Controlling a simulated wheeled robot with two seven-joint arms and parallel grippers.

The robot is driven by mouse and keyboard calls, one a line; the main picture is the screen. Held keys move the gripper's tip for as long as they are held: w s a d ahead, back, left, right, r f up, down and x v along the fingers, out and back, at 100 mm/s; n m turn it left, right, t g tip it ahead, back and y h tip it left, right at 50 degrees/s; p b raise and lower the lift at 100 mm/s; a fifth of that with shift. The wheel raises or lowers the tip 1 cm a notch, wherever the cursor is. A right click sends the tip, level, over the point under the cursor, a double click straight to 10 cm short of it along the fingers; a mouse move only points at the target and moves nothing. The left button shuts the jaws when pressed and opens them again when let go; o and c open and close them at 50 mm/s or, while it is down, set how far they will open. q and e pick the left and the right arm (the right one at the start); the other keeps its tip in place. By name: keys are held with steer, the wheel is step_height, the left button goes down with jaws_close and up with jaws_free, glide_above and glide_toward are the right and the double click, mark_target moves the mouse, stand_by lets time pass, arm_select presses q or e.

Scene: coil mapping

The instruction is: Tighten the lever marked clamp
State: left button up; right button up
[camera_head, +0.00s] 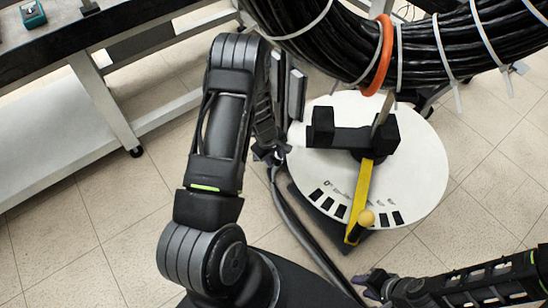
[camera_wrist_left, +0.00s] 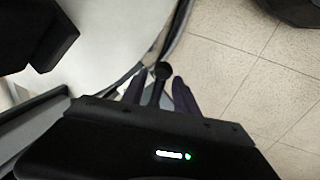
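A dark round knob on a thin stem (camera_wrist_left: 162,71) shows in the left wrist view, beside the rim of a pale disc. My left gripper (camera_wrist_left: 160,92) has its two fingers apart, one on each side of the stem, with gaps visible. In the head view my left gripper (camera_head: 270,154) is at the left edge of the white disc (camera_head: 425,165), and the knob is hard to make out there. A yellow lever with a tan ball (camera_head: 366,218) lies over the disc's front. I cannot read a clamp marking. My right gripper (camera_head: 368,284) is low at the right, apart from the disc; its fingers are unclear.
A thick black cable coil (camera_head: 450,45) with pale ties and an orange ring (camera_head: 383,60) hangs above the disc. A black block fixture (camera_head: 350,135) stands on the disc. A workbench (camera_head: 80,45) is at the left.

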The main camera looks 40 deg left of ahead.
arm_select(q)
jaws_close()
stand_by(1.3)
